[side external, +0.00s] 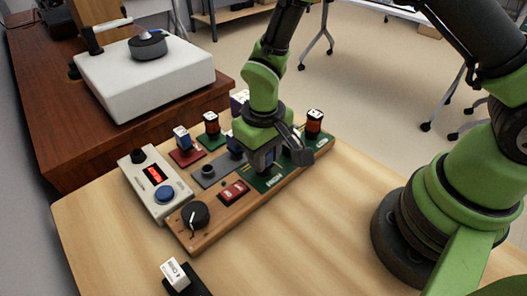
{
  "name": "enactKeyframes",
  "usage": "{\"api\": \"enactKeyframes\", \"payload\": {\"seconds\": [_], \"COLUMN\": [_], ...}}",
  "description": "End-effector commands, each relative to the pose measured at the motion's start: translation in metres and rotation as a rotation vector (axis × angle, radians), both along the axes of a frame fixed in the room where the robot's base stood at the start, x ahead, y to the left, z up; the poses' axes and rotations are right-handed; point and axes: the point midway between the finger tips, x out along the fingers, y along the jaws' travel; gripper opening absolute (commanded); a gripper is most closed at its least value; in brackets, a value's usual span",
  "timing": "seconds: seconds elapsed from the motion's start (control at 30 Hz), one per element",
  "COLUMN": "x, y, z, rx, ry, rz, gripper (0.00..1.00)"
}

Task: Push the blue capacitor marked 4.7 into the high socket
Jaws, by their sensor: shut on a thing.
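My gripper (276,155) points down over the right half of a wooden board (205,240). It is shut on a bluish part (262,161), mostly hidden by the fingers, just above or touching a green circuit plate (266,183). I cannot read its marking or see its lower end clearly. A blue part with a white top (181,137) stands on a red plate (187,157) at the left. Another blue part (234,144) stands just left of my gripper, partly hidden. I cannot tell which socket is the high one.
Copper coils stand at the board's back (211,123) and right end (314,121). A red switch (234,192), a black knob (195,214) and a meter box with a red display (154,185) are nearby. A white block (174,272) sits at the front.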

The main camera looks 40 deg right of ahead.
Motion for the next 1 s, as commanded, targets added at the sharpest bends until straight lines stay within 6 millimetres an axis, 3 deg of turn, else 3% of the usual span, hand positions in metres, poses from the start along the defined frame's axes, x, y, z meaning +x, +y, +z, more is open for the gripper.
{"api": "enactKeyframes", "payload": {"seconds": [0.67, 0.7, 0.8, 1.0], "x": [0.0002, 0.0002, 0.0002, 0.0002], "y": [0.0001, 0.0001, 0.0000, 0.0001], "z": [-0.0033, -0.0033, -0.0033, -0.0032], "rx": [0.000, 0.000, 0.000, 0.000], "ry": [-0.001, -0.001, 0.000, 0.000], "rz": [0.000, 0.000, 0.000, 0.000], "gripper": [0.06, 0.32, 0.55, 0.57]}}
